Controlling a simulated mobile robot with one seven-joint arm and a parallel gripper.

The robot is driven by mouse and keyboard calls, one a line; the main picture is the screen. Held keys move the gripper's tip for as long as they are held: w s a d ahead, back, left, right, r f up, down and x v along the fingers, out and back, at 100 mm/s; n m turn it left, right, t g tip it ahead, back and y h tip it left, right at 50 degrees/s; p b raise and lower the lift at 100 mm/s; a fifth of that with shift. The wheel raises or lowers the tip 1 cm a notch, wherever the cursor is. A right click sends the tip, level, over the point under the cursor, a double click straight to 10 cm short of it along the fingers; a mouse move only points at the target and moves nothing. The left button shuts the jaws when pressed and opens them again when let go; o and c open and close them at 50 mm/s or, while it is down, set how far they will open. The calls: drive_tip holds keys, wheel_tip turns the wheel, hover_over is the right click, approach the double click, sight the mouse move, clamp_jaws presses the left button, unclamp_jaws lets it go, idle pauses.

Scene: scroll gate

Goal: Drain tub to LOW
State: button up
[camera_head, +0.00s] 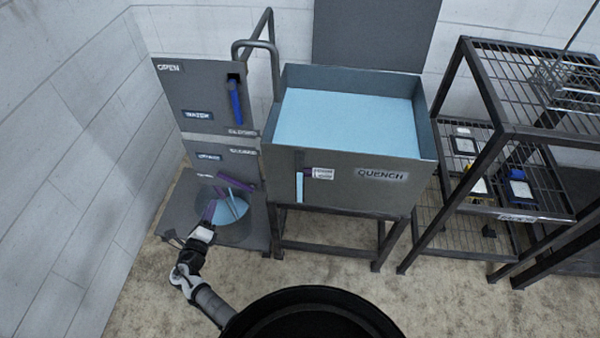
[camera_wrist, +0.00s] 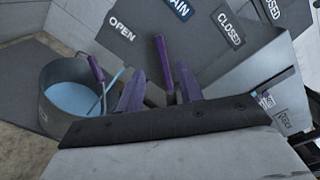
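The grey tub marked QUENCH (camera_head: 384,175) holds light blue liquid (camera_head: 345,122). A narrow sight gauge (camera_head: 299,188) on its front shows light blue in its lower part, up to about two small white labels (camera_head: 323,173). The drain panel (camera_wrist: 215,50) has OPEN and CLOSED labels and a purple lever (camera_wrist: 163,58), also in the head view (camera_head: 240,183). My gripper (camera_wrist: 160,95) is open, its two purple fingers apart. In the wrist view the lever appears between and beyond the fingertips; contact cannot be told. In the head view my gripper (camera_head: 208,214) is beside the bucket.
A bucket (camera_head: 232,232) with blue liquid stands below the panel; a purple piece and a light blue streak show at it. The upper WATER panel has a blue lever (camera_head: 236,103). A dark rack (camera_head: 500,135) stands right. Floor in front is clear.

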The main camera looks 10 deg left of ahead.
sight(236, 182)
idle(0.4)
drive_tip(key=c, duration=0.6)
drive_tip(key=shift+d+f+m+b, duration=0.1)
drive_tip(key=shift+f+m+b, duration=0.2)
drive_tip(key=shift+m, duration=0.1)
clamp_jaws()
drive_tip(key=w+d+f+m+g+y+b, duration=0.1)
drive_tip(key=w+f+m+g+y+b, duration=0.1)
drive_tip(key=w+m, duration=0.9)
drive_tip(key=shift+d+m+g+y+b, duration=0.2)
drive_tip(key=shift+m+g+y+b, duration=0.4)
drive_tip(key=shift+m+b, duration=1.1)
